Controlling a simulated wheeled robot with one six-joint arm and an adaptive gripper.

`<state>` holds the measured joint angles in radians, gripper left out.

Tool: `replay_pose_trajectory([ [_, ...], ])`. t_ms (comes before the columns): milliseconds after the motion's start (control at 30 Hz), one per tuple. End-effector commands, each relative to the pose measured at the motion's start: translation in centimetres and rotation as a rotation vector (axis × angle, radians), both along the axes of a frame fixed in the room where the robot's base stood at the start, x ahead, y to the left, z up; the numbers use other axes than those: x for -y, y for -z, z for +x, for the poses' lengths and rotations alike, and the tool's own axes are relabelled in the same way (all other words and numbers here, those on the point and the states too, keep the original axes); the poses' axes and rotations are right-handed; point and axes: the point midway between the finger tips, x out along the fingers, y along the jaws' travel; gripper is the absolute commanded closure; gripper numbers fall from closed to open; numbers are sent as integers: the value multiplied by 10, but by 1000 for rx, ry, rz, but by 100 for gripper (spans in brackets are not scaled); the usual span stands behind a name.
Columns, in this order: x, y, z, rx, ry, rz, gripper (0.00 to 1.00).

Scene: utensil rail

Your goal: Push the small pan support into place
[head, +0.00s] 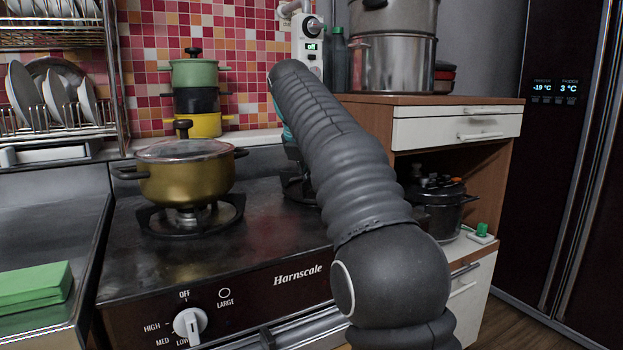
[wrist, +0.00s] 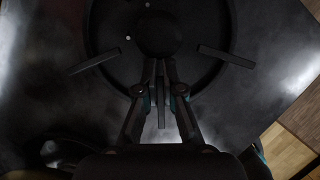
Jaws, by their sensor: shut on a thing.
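The small pan support (wrist: 226,58) is a dark ring with prongs on the right of the hob, seen from above in the wrist view. In the head view only part of it (head: 297,184) shows beside my arm. My gripper (wrist: 160,68) is shut on its near prong, with the fingertips by the round dark burner cap (wrist: 158,34). The ring surrounds the cap. I cannot tell whether the support is fully seated, as the wrist view is dark and my arm hides most of it in the head view.
A gold pot with a glass lid (head: 186,178) stands on the left burner. The black hob (head: 215,255) has a front knob (head: 190,323). Stacked pots (head: 195,97) stand behind it. A wooden cabinet (head: 510,145) with a dark pot (head: 438,208) is at the right.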

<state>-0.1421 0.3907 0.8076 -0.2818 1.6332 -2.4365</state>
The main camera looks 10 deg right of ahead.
Motion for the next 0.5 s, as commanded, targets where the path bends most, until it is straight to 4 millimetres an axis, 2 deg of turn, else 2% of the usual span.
replay_pose_trajectory([
  [233,0,4,1,-5,0,0,100],
  [500,0,-2,1,-6,1,-1,100],
])
